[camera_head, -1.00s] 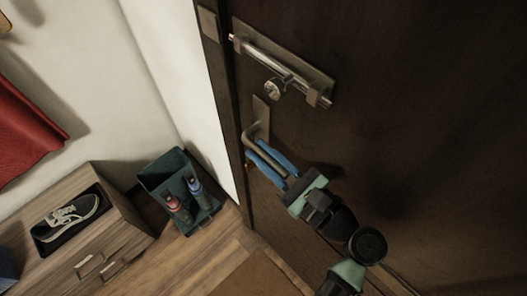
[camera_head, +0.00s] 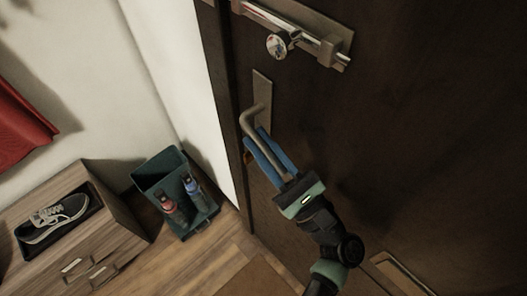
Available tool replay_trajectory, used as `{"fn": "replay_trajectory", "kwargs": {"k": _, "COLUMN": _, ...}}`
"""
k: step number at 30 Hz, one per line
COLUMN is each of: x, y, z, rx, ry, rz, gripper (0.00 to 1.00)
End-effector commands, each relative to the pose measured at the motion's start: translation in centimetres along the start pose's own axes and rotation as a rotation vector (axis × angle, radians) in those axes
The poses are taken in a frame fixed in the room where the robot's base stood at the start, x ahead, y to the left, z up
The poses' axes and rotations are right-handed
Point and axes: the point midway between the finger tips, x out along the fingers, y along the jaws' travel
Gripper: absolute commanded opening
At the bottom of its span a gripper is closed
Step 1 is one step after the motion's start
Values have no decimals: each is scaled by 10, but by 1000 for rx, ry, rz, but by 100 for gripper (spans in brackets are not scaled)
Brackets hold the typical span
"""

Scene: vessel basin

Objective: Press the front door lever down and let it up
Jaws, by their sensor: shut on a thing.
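The front door (camera_head: 420,150) is dark brown and fills the right of the view. Its lever (camera_head: 257,122) is a bent grey metal bar on a narrow upright plate (camera_head: 262,90) near the door's left edge. The bar slopes down to the right in the picture. My gripper (camera_head: 259,138) has two blue fingers and is shut on the lever, one finger on each side of the bar. The far end of the lever is partly hidden by the fingers and the gripper body.
A metal bolt (camera_head: 300,35) with a round knob (camera_head: 277,45) sits above the lever. At left, a wooden cabinet (camera_head: 110,235) bears a dark shoe (camera_head: 55,218) on a tray. A green bin (camera_head: 165,165) with two bottles stands beside the door.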

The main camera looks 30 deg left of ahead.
Motion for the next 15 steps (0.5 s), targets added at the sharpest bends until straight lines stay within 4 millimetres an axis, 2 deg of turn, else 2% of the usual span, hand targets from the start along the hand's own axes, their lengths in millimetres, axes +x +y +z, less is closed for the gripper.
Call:
{"fn": "replay_trajectory", "kwargs": {"k": 1, "x": -3, "y": 1, "z": -7, "rx": 1, "ry": -24, "rz": -5, "gripper": 0}}
{"fn": "replay_trajectory", "kwargs": {"k": 15, "x": 0, "y": 2, "z": -8, "rx": 2, "ry": -129, "rz": -27, "gripper": 0}}
